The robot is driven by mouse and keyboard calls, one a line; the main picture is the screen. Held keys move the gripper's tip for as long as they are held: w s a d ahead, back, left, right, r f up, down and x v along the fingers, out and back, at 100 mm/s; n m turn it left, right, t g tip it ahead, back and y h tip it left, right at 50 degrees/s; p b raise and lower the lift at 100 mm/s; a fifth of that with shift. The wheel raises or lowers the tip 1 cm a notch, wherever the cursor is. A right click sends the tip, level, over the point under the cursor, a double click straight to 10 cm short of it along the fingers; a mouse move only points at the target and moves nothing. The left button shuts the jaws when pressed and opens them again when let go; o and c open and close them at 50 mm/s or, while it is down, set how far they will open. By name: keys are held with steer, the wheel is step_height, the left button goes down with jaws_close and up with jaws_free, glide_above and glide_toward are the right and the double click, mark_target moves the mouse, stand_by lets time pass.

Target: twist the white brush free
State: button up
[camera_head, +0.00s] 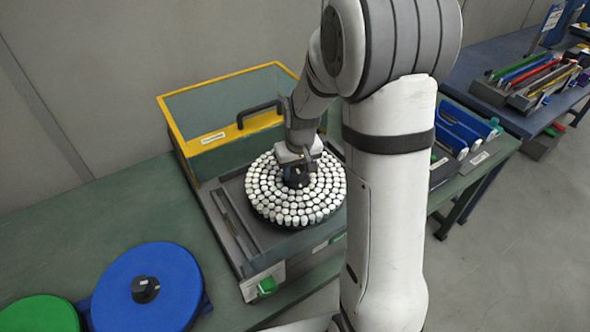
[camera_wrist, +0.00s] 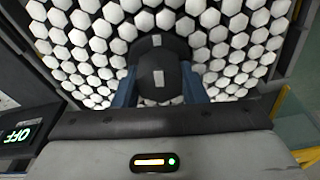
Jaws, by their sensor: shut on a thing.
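The white brush (camera_head: 270,205) is a round disc covered with white bristle tufts. It lies flat in the grey machine bed, tufts facing up. My gripper (camera_head: 297,178) points down at its centre and is shut on the dark central hub. In the wrist view, the blue fingers of my gripper (camera_wrist: 158,85) stand on both sides of the black hub (camera_wrist: 156,50), which has light marks on top. White tufts of the brush (camera_wrist: 228,45) surround it. The brush's underside and its seat are hidden.
A yellow-framed clear guard (camera_head: 230,100) with a black handle stands raised behind the brush. A blue disc (camera_head: 165,285) and a green disc (camera_head: 40,315) lie on the bench at left. A display reading OFF (camera_wrist: 18,134) sits beside the brush. Blue parts in bins (camera_head: 460,130) stand at right.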

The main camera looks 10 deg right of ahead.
jaws_close()
steer(key=shift+o, duration=1.7)
jaws_free()
jaws_close()
steer(key=shift+f+n+y+b, duration=0.1)
steer(key=shift+n+y+b, duration=0.2)
steer(key=shift+n+b, duration=1.25)
steer(key=shift+s+f+n+g+b, duration=0.15)
steer(key=shift+n+b, duration=0.3)
steer(key=shift+n, duration=1)
steer(key=shift+n+g+b, duration=0.25)
steer(key=shift+n+b, duration=0.15)
steer(key=shift+n, duration=1)
stand_by(0.7)
